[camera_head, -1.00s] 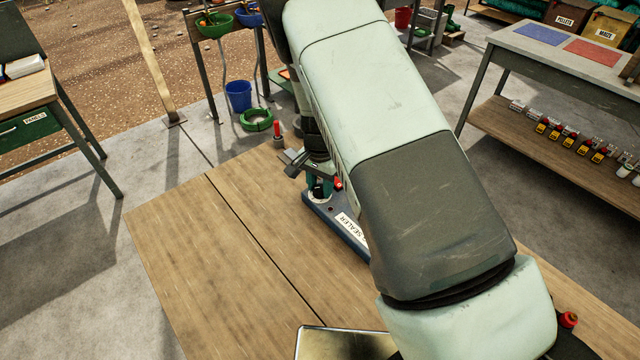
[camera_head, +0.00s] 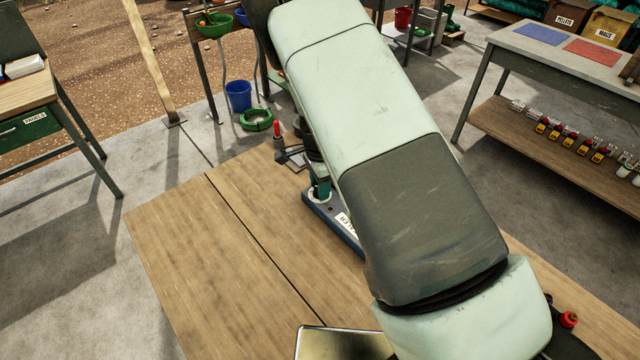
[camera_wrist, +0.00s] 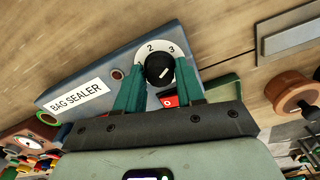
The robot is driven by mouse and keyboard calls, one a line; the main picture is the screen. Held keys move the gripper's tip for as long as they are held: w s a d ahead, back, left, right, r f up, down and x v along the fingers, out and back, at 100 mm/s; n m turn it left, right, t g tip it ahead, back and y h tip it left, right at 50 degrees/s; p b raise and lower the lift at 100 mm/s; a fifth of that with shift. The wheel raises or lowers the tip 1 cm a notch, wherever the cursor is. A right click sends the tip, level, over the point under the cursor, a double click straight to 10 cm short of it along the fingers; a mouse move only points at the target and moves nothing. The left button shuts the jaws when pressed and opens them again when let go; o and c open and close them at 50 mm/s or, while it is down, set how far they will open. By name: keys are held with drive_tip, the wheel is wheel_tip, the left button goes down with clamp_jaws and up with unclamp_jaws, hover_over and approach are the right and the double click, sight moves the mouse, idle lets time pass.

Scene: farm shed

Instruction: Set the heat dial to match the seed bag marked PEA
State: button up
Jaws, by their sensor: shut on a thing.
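The bag sealer (camera_wrist: 75,98) is a blue-grey unit on the wooden bench; its base also shows in the head view (camera_head: 345,236), partly behind my arm. Its round black heat dial (camera_wrist: 159,70) sits on a white face with the numbers 2 and 3 in sight. The dial's white mark slants toward the upper right, on the 3 side in the wrist view. My gripper (camera_wrist: 158,84) has its teal fingers on both sides of the dial and is shut on it. The rest of the scale is hidden by the fingers. No bag marked PEA shows.
A red part (camera_wrist: 169,101) lies just below the dial, between the fingers. A metal plate (camera_head: 340,343) is at the bench's near edge. The bench's left half (camera_head: 210,255) is clear. Seed packets (camera_head: 570,138) stand on a shelf at right.

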drive_tip(key=shift+s+a, duration=0.1)
idle(0.3)
drive_tip(key=o, duration=0.8)
drive_tip(key=shift+c, duration=0.2)
wheel_tip(320, 180, up, 11)
